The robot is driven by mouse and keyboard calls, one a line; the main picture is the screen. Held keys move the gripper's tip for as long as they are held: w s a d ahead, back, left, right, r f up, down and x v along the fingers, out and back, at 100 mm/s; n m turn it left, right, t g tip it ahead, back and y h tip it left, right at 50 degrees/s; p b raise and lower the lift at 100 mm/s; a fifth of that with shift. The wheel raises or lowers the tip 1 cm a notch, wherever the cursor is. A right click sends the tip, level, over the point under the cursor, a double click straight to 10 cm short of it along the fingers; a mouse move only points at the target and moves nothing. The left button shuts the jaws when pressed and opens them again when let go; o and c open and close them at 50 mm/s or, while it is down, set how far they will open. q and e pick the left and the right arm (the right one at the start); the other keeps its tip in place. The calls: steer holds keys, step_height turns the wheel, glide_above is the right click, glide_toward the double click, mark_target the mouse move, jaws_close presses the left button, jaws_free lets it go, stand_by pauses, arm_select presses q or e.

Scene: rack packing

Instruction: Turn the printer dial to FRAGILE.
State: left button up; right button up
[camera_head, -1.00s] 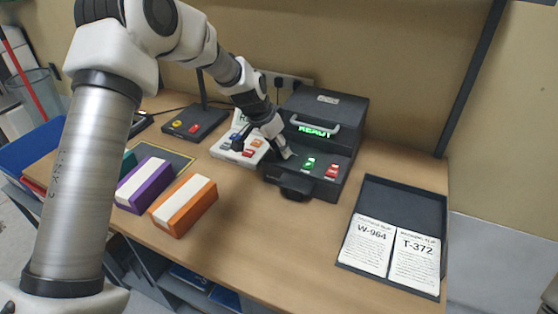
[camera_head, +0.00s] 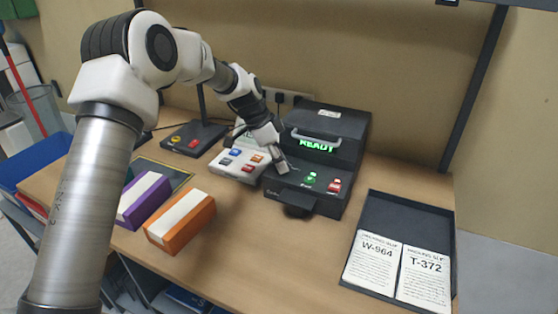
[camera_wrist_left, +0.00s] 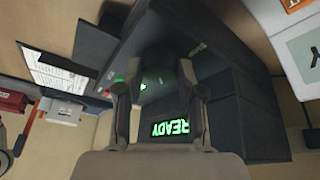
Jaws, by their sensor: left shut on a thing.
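The black printer (camera_head: 318,185) stands at the back of the bench with a green READY display (camera_head: 317,146). Its front panel carries a green button (camera_head: 311,178) and a red button (camera_head: 334,186). My left gripper (camera_head: 281,167) reaches down to the left part of this panel. In the left wrist view its fingers (camera_wrist_left: 157,82) straddle the dark printer dial (camera_wrist_left: 158,60) and are shut on it. The dial is hidden behind the gripper in the head view, and its pointer and setting cannot be read. My right gripper is in neither view.
A white button pad (camera_head: 238,163) lies left of the printer, close under my left arm. A purple box (camera_head: 135,207) and an orange box (camera_head: 187,232) stand front left. A black tray (camera_head: 410,212) with two packing slips lies right. The bench between is clear.

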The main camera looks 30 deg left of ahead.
arm_select(q)
steer(key=shift+s+f, duration=0.15)
steer(key=shift+f, duration=0.05)
steer(key=o, duration=1.1)
steer(key=shift+d, duration=0.1)
steer(key=shift+o, duration=0.2)
steer(key=shift+w, duration=0.2)
steer(key=shift+r, duration=0.1)
steer(key=v, duration=1.1)
steer(key=shift+r, duration=0.4)
